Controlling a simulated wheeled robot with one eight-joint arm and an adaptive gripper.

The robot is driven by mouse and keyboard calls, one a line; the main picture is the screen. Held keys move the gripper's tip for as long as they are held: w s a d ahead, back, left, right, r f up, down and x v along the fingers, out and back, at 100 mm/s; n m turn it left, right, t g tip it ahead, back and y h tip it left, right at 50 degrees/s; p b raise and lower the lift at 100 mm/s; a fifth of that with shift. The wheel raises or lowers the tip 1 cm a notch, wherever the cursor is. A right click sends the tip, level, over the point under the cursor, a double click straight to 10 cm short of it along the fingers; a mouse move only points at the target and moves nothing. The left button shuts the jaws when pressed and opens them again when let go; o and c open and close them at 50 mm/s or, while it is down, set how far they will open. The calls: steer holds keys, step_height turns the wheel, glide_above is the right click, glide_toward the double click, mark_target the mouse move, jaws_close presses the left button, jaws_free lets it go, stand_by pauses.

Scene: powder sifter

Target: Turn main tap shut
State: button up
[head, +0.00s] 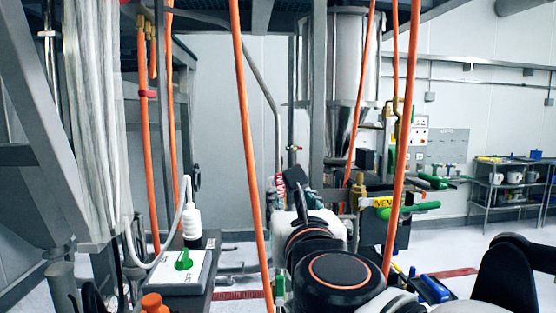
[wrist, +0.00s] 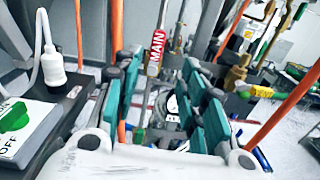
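The main tap's lever (wrist: 156,50) is red with a white MAIN label and stands near upright in the wrist view. It also shows in the head view (head: 279,186), partly hidden by my arm. My gripper (wrist: 160,72) is open, with teal-padded fingers left and right. In the wrist view the lever appears in the gap between the fingertips; how far beyond them it lies, I cannot tell. The tap's body is mostly hidden, and I see no finger touching the lever.
A box with a green OFF switch (head: 183,261) and a white plug (head: 192,222) stand at left. Orange hoses (head: 251,160) hang around my arm. A shelf with mugs (head: 510,183) stands far right.

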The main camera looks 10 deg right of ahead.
mark_target(281, 181)
steer(key=w, duration=0.4)
steer(key=w+p, duration=0.1)
steer(key=w, duration=0.9)
steer(key=shift+a+r+p, duration=0.15)
steer(key=shift+r+p, duration=0.15)
steer(key=shift+p, duration=0.05)
steer(key=shift+s, duration=0.1)
jaws_close()
